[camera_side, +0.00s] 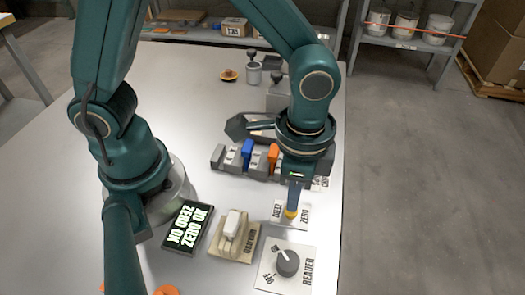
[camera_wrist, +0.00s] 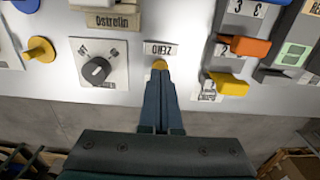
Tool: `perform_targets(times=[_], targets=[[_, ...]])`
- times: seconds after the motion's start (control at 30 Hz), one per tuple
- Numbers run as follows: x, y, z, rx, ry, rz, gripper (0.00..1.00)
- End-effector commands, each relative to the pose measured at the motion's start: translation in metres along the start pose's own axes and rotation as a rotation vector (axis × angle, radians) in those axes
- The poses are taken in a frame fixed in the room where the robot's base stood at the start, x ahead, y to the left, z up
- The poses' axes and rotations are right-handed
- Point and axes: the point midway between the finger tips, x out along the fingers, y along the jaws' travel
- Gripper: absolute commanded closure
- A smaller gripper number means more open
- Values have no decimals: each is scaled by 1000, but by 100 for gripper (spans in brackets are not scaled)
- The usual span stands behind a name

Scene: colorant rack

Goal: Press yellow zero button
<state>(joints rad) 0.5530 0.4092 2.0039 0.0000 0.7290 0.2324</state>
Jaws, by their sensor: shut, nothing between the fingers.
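The yellow zero button (camera_side: 291,214) sits on a small white plate (camera_side: 304,222) marked ZERO, near the table's right edge. My gripper (camera_side: 293,207) points down with its fingers shut and empty, the tips at the button. In the wrist view the button (camera_wrist: 160,63) shows just beyond the shut fingertips (camera_wrist: 160,73), with the ZERO label (camera_wrist: 160,48) behind it. The tips look in contact with the button; how far it is pressed is hidden. A dark display (camera_side: 186,228) shows green-white text that includes ZERO OK.
A grey knob (camera_side: 287,263) on a READER plate stands in front of the button. A white switch (camera_side: 234,223) on a beige base is to the left. Blue (camera_side: 247,153) and orange (camera_side: 273,157) levers stand on a grey rack behind. The table's right edge is close.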

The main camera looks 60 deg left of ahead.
Motion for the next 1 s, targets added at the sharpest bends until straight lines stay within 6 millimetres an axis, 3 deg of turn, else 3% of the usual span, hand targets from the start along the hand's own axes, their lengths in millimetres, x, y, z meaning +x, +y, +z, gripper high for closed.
perform_targets(times=[0.53,1.0], targets=[[-2,0,0,0,2,0,100],[-39,0,-1,0,3,-1,100]])
